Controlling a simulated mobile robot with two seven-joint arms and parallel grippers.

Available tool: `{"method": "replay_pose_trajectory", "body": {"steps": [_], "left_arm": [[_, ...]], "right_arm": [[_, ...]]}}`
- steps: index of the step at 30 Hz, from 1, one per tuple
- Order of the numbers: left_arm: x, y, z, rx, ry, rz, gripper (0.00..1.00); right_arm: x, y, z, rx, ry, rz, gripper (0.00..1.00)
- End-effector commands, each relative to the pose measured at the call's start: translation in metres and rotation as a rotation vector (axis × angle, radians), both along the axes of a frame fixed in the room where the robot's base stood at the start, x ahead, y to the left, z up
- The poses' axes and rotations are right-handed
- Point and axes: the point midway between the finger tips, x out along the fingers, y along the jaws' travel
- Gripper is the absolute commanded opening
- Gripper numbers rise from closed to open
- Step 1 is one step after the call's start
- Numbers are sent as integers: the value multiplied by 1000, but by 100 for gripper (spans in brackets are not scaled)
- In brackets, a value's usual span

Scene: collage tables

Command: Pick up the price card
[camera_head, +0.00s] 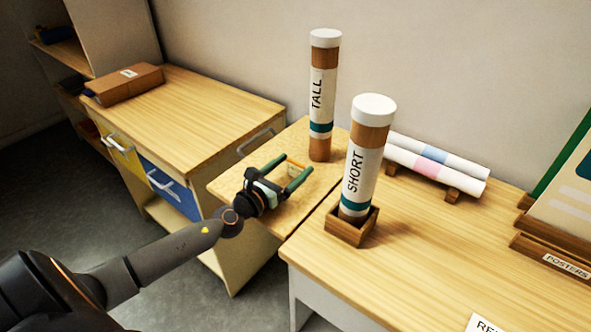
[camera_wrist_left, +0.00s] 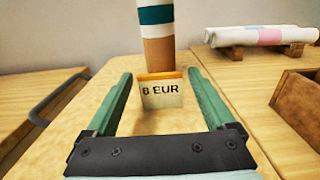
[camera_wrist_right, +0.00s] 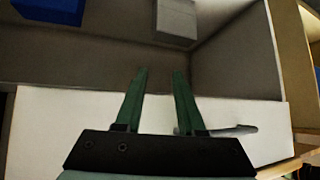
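The price card (camera_wrist_left: 162,92) is a small cream card with an orange top edge, marked "8 EUR". It stands on the small middle table (camera_head: 228,186) in front of the tall tube (camera_head: 322,95). My right gripper (camera_wrist_right: 160,72) is open and empty, away from the tables' tops.
The short tube (camera_head: 364,160) stands in a wooden holder (camera_head: 352,232) on the right table. Rolled posters (camera_head: 437,165) lie behind it on wooden supports. A brown box (camera_head: 124,85) lies on the left cabinet. A white panel with a handle (camera_wrist_right: 225,131) is near my right gripper.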

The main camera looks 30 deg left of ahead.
Motion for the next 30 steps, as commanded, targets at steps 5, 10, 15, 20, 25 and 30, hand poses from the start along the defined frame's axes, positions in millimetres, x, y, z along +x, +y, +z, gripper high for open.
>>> {"method": "replay_pose_trajectory", "body": {"steps": [5, 10, 15, 20, 25, 30], "left_arm": [[0, 0, 0, 0, 0, 0, 67], [0, 0, 0, 0, 0, 0, 48], [0, 0, 0, 0, 0, 0, 29], [0, 0, 0, 0, 0, 0, 16], [0, 0, 1, 0, 0, 0, 16], [0, 0, 7, 0, -1, 0, 16]], "right_arm": [[0, 0, 0, 0, -1, 0, 38], [0, 0, 0, 0, -1, 0, 38], [0, 0, 0, -1, -1, 1, 38], [0, 0, 0, -1, -1, 1, 38], [1, 0, 1, -1, -1, 1, 38], [1, 0, 6, -1, -1, 1, 38]]}}
